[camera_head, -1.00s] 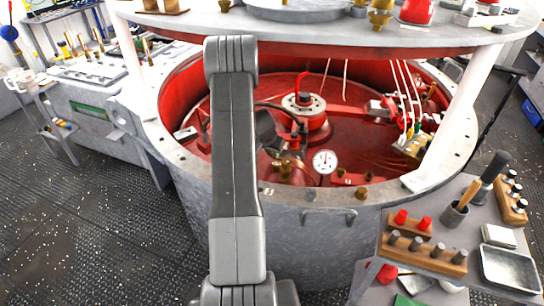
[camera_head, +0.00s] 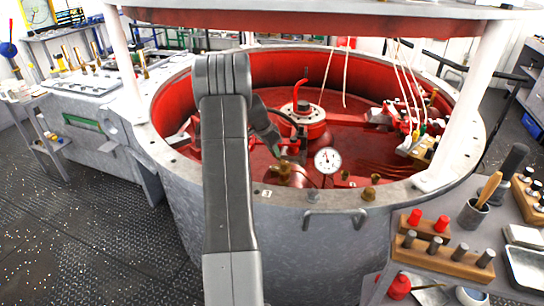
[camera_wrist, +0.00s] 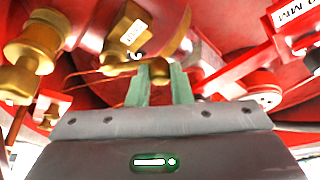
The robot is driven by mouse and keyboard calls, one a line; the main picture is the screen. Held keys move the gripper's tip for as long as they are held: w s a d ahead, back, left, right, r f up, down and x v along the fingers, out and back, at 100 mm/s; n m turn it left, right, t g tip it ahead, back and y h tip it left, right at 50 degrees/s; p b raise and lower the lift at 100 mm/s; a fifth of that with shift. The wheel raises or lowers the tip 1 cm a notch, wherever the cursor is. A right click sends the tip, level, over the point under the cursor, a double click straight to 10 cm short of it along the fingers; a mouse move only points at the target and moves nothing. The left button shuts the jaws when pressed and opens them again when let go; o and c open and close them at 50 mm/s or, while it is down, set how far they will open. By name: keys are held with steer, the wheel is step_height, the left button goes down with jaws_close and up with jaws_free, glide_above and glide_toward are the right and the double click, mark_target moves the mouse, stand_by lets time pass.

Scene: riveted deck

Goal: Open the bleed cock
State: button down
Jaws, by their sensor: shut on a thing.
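The bleed cock (camera_head: 284,172) is a brass fitting inside the near side of the red-lined round tank, left of a white dial gauge (camera_head: 328,160). My gripper (camera_head: 279,153) reaches down over the tank rim to it. In the wrist view my gripper (camera_wrist: 160,80) has its green fingers on both sides of a small brass piece (camera_wrist: 158,68), which looks like the cock's handle. The fingers are shut on it. A larger brass body with a white label (camera_wrist: 133,32) lies just beyond. My gripper hides part of the cock, and I cannot read its angle.
The tank's grey rim (camera_head: 408,190) runs close under my arm. White posts hold a plate overhead. Another brass fitting (camera_wrist: 38,45) is at left in the wrist view, and a red bracket (camera_wrist: 292,25) at right. A tool bench (camera_head: 440,262) stands at front right.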

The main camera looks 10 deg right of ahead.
steer(key=shift+w+d+m, duration=0.15)
steer(key=shift+m, duration=0.25)
steer(key=c, duration=1.3)
jaws_free()
steer(key=b+v, duration=0.1)
steer(key=v, duration=1.2)
steer(key=shift+a+r, duration=0.25)
steer(key=shift+r, duration=0.1)
steer(key=shift+w, duration=0.1)
